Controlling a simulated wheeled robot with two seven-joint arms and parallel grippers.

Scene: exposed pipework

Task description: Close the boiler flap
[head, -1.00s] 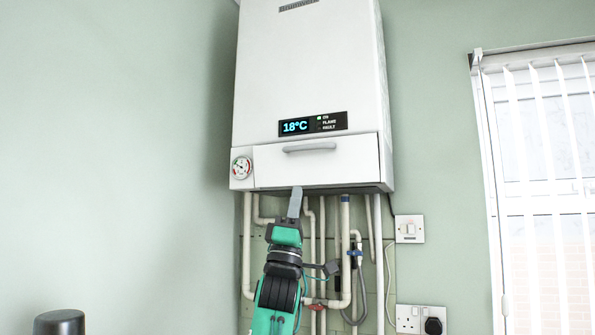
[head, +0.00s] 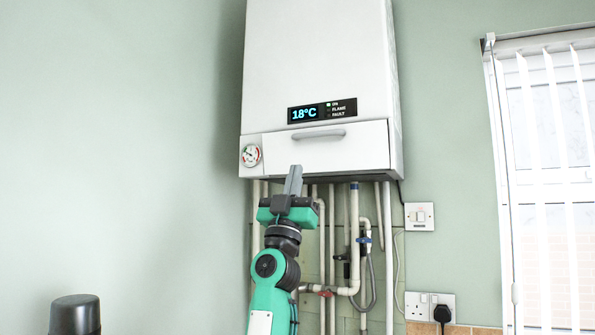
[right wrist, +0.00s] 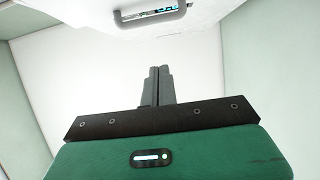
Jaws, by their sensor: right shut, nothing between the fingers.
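The white boiler (head: 317,60) hangs on the wall with a lit 18°C display. Its flap (head: 340,151) is the white front panel below the display, with a grey bar handle (head: 318,134). The flap looks upright and flush with the boiler front in the head view. My right gripper (head: 293,170) is shut and empty, pointing up in front of the flap's lower left part. In the right wrist view the shut fingers (right wrist: 160,72) are below the handle (right wrist: 152,16), apart from it. My left gripper is not in view.
Pipes (head: 355,240) with valves run down the wall below the boiler, behind my right arm. A switch (head: 419,216) and a socket (head: 430,307) are right of them. A window with blinds (head: 545,180) is at far right. The left wall is bare.

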